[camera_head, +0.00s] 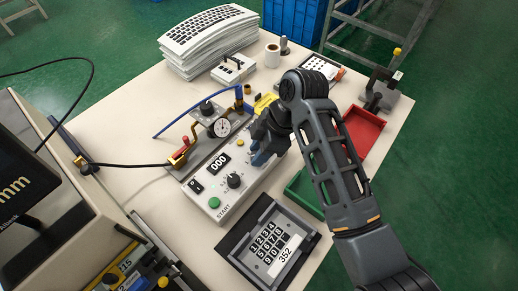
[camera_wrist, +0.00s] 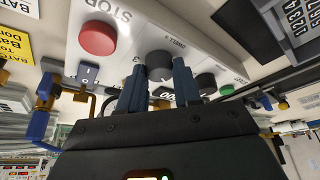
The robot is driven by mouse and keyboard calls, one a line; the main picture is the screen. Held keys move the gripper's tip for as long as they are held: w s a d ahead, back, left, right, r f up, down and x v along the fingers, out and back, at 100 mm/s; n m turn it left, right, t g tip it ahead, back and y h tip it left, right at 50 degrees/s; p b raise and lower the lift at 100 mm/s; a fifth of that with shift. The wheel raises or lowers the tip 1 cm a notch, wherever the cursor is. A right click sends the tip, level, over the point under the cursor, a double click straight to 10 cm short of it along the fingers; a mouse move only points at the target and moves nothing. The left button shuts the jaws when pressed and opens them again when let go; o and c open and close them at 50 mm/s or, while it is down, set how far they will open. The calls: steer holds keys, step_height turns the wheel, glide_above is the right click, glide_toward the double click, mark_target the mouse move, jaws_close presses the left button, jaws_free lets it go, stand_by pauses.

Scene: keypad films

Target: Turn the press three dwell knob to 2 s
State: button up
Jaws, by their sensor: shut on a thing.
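The press control box (camera_head: 222,172) is a pale panel on the table with a 000 display (camera_head: 218,163). My gripper (camera_head: 262,157) reaches down over its far right part in the head view. In the wrist view, my gripper (camera_wrist: 161,85) has its two blue-grey fingers on either side of a dark grey knob (camera_wrist: 159,62), shut on it. Lettering that looks like DWELL S is beside this knob. Its pointer and setting cannot be read. In the head view the knob is hidden behind my gripper.
A second black knob (camera_head: 234,181) and a green START button (camera_head: 214,203) sit on the near part of the panel. A red STOP button (camera_wrist: 98,38) is near the fingers.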

steer(key=shift+m, duration=0.4)
steer(key=shift+c, duration=0.3)
steer(key=m+t, duration=0.1)
steer(key=m, duration=0.3)
steer(key=m+t, duration=0.1)
steer(key=shift+s+m+t+h, duration=0.25)
steer(key=shift+m+t+h, duration=0.05)
steer(key=shift+m, duration=0.1)
steer(key=m, duration=0.2)
steer(key=m+t+h, duration=0.1)
steer(key=m, duration=0.2)
steer(key=shift+a+t, duration=0.1)
steer(key=shift+t, duration=0.2)
steer(key=o, duration=1)
steer(key=shift+o, duration=0.2)
steer(key=v, duration=0.7)
steer(key=shift+s+r+b, duration=0.2)
steer(key=shift+r+b, duration=0.15)
steer(key=shift+r, duration=0.05)
